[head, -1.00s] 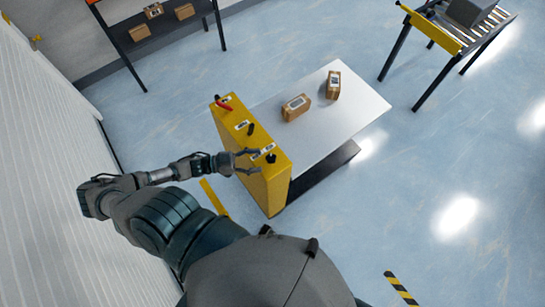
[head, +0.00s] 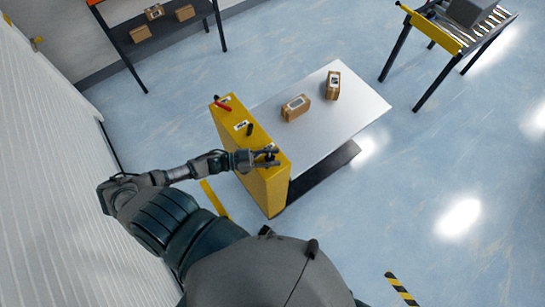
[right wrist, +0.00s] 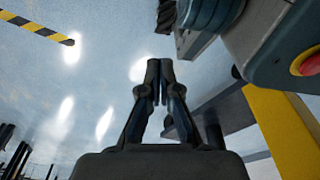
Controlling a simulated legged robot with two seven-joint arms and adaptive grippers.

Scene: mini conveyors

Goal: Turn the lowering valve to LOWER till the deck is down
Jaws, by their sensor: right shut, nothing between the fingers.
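The yellow control box (head: 266,187) stands at the left end of the white deck (head: 350,113). The deck sits level above a dark base (head: 327,172). On the box top are a red lever (head: 222,106), a small black lever (head: 250,129) and, near the front, a black knob mostly hidden by my left gripper (head: 270,157). The labels are too small to read. The left gripper's fingers lie at the knob, one on each side; whether they grip it is unclear. My right gripper (right wrist: 159,82) is shut and empty in the right wrist view.
Two brown boxes (head: 296,108) (head: 333,86) stand on the deck. A roller conveyor (head: 465,35) is at the upper right, and a dark shelf (head: 165,32) with cartons at the upper left. A white ribbed wall (head: 50,190) runs along the left.

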